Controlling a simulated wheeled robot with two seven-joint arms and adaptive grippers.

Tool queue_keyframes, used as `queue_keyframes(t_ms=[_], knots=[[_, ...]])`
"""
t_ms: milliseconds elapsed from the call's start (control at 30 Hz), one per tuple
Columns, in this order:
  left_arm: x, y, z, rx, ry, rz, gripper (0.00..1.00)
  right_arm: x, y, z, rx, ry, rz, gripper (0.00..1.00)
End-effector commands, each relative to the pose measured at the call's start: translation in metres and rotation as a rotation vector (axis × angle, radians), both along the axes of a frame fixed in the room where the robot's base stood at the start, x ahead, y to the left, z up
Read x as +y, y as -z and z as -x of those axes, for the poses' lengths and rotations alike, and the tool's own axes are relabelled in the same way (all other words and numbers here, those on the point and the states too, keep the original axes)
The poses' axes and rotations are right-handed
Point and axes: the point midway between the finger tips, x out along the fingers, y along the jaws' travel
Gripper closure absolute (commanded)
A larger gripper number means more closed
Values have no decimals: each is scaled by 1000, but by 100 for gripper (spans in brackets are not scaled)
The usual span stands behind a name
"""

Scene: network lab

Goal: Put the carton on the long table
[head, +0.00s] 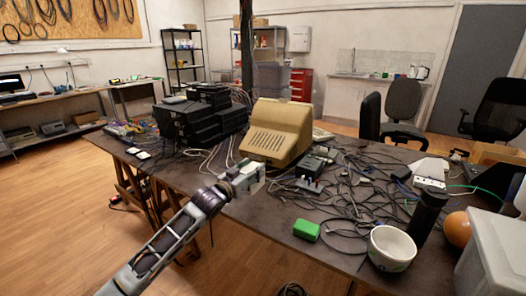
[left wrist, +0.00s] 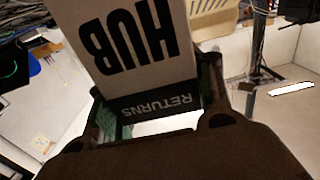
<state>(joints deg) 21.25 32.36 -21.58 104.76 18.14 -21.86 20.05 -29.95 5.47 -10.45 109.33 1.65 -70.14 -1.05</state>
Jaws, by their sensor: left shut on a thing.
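The carton (left wrist: 130,45) fills the top of the left wrist view, with HUB on its face and RETURNS on a dark band, both upside down there. My left gripper (left wrist: 157,108) is shut on it, with a finger at each side. In the head view my left gripper (head: 240,180) is at the near edge of the long dark table (head: 262,215), in front of the beige monitor. Only a small pale part of the carton shows there. I cannot tell whether the carton touches the tabletop. My right gripper is not in view.
On the table are a beige monitor (head: 277,131), black devices (head: 205,115), tangled cables, a green box (head: 306,230), a white bowl (head: 391,248), a black cylinder (head: 427,218) and an orange ball (head: 457,229). Bare tabletop shows along the near edge, left of the green box.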

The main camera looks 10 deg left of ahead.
Motion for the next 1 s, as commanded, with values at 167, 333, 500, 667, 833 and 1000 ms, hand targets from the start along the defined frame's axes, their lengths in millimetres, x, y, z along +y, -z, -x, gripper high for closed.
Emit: queue_keyframes(t_ms=[167, 333, 500, 667, 833, 1000], knots=[[0, -1, 0, -2, 0, 1, 79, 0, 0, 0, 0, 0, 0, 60], [0, -1, 0, -2, 0, 1, 79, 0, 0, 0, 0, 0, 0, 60], [0, 5, 0, -1, 0, 0, 79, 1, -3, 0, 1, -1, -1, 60], [0, 21, 0, -1, 1, 1, 79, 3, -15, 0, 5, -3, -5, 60], [0, 46, 0, 1, 0, 0, 79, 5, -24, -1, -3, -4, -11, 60], [0, 60, 0, -1, 1, 0, 79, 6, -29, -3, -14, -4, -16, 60]])
